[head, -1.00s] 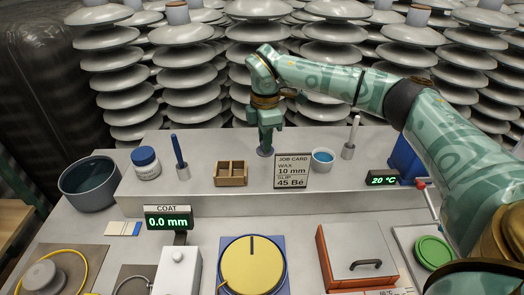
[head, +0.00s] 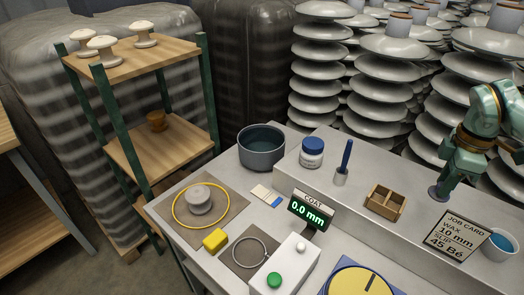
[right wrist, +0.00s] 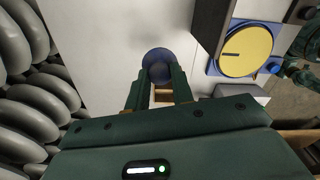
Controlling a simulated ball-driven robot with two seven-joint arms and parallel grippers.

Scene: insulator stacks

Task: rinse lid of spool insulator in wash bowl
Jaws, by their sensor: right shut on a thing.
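My right gripper (head: 444,180) is shut on a small blue-grey round piece (head: 437,195), which looks like a lid. It is over the raised back shelf of the bench, between the wooden box and the job card. In the right wrist view the round piece (right wrist: 158,58) sits between the fingertips (right wrist: 160,85). I cannot tell whether it touches the shelf. The dark wash bowl (head: 262,155), with liquid in it, stands at the bench's back left, apart from the gripper. A grey spool-like piece (head: 200,198) sits inside a yellow ring on a mat. My left gripper is out of view.
A blue-capped jar (head: 312,153), a blue-handled tool in a holder (head: 343,165) and the wooden box (head: 385,203) stand between bowl and gripper. The job card (head: 458,235) and blue-filled cup (head: 500,244) are right. A wooden rack (head: 128,55) holds white spools at left.

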